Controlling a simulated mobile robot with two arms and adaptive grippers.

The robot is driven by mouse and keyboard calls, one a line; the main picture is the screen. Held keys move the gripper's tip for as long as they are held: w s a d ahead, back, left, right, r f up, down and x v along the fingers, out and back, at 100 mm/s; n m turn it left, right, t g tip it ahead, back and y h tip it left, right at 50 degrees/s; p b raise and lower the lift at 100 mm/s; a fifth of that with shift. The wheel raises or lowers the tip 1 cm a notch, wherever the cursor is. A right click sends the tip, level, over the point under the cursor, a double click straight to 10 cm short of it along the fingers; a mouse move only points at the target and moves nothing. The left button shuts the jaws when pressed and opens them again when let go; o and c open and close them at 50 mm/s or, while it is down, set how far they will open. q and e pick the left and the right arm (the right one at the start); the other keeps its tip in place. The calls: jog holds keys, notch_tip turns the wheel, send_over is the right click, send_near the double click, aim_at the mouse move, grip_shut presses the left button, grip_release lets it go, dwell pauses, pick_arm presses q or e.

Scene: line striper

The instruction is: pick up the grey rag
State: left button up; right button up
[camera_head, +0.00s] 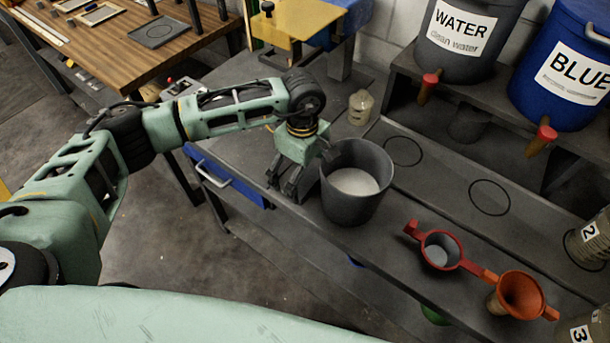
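I cannot make out a grey rag anywhere in the head view. My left gripper (282,183) points down at the near edge of the grey bench (240,140), just left of a dark grey bucket (345,207) with pale contents. Its fingers are apart, and I see nothing between them. The bench surface right behind the fingers is partly hidden by the gripper. My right gripper is not in view.
A small beige jar (360,106) stands behind the bucket. A red-handled cup (440,251) and an orange funnel (520,294) are at right. Water (468,40) and blue (565,65) barrels stand on a shelf. A wooden table (125,45) is at upper left.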

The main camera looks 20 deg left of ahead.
aim_at(303, 178)
pick_arm(q)
jog(key=shift+w+f, duration=0.15)
jog(key=shift+f, duration=0.75)
jog(key=shift+c, duration=0.4)
jog(key=c, duration=0.9)
jog(key=shift+o, duration=0.2)
jog(key=shift+r, duration=0.1)
jog(key=shift+r, duration=0.55)
notch_tip(303, 178, up, 17)
jog(key=b, duration=0.5)
jog(key=shift+b, duration=0.35)
